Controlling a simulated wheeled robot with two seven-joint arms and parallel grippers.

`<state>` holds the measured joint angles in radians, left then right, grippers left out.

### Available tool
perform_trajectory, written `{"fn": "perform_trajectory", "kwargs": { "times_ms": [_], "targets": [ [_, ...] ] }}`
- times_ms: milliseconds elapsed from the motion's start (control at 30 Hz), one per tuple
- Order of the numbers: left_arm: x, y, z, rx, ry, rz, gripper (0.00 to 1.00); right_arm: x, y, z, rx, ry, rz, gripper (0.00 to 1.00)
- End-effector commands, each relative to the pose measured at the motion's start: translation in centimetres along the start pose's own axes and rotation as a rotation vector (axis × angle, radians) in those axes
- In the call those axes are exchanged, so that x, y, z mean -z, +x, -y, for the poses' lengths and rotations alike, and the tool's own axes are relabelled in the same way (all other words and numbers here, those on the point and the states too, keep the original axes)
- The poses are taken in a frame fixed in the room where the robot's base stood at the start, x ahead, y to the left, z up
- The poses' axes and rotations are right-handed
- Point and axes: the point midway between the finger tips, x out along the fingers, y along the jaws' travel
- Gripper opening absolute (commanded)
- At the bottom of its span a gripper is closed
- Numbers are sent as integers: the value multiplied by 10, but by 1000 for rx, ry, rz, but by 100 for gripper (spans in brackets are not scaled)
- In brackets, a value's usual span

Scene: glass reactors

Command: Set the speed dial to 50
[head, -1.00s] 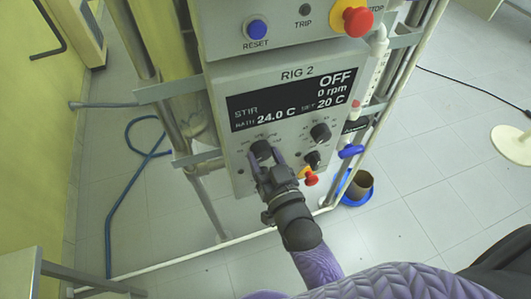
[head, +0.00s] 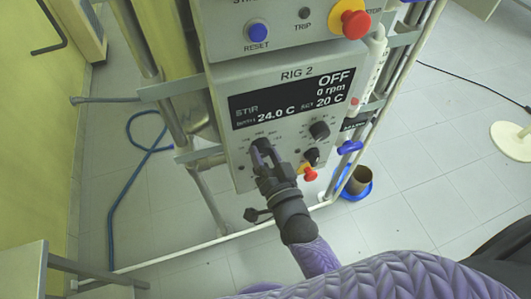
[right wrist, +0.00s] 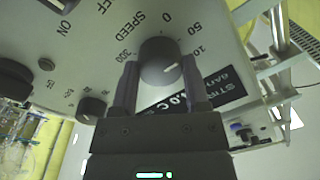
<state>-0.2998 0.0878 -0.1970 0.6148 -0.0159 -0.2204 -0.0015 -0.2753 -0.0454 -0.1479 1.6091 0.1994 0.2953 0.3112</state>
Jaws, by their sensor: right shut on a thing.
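The speed dial (right wrist: 160,60) is a dark round knob on the grey RIG 2 panel. In the right wrist view the labels SPEED, 0, 50 and 300 show around it. A pale mark shows on the knob's lower right side; I cannot tell which exact number it meets. My right gripper (right wrist: 158,72) is shut on the dial, one finger on each side. In the head view my right gripper (head: 263,154) covers much of the dial (head: 260,142). The display (head: 290,99) reads OFF, 0 rpm, bath 24.0 C, set 20 C. My left gripper is out of view.
Another dark knob (head: 320,130) and a smaller one (head: 312,155) sit right of the dial. The blue RESET button (head: 256,32) and red stop button (head: 355,24) are above. Metal rods flank the panel.

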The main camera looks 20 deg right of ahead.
Motion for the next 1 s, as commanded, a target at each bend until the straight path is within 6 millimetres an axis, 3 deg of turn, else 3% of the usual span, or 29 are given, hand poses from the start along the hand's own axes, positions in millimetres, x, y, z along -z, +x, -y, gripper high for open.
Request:
{"fn": "perform_trajectory", "kwargs": {
  "times_ms": [233, 267, 400, 433, 767, 1000],
  "targets": [
    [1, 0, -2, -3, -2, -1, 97, 0, 0, 0, 0, -1, 1, 0],
    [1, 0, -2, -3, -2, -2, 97, 0, 0, 0, 0, -1, 1, 61],
    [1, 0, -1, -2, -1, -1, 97, 0, 0, 0, 0, -1, 1, 91],
    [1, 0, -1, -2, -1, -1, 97, 0, 0, 0, 0, -2, 1, 94],
    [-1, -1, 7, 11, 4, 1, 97, 0, -6, 0, -1, -2, 2, 94],
    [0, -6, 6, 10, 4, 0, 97, 0, -61, 0, -2, -2, 5, 94]
  ]
}}
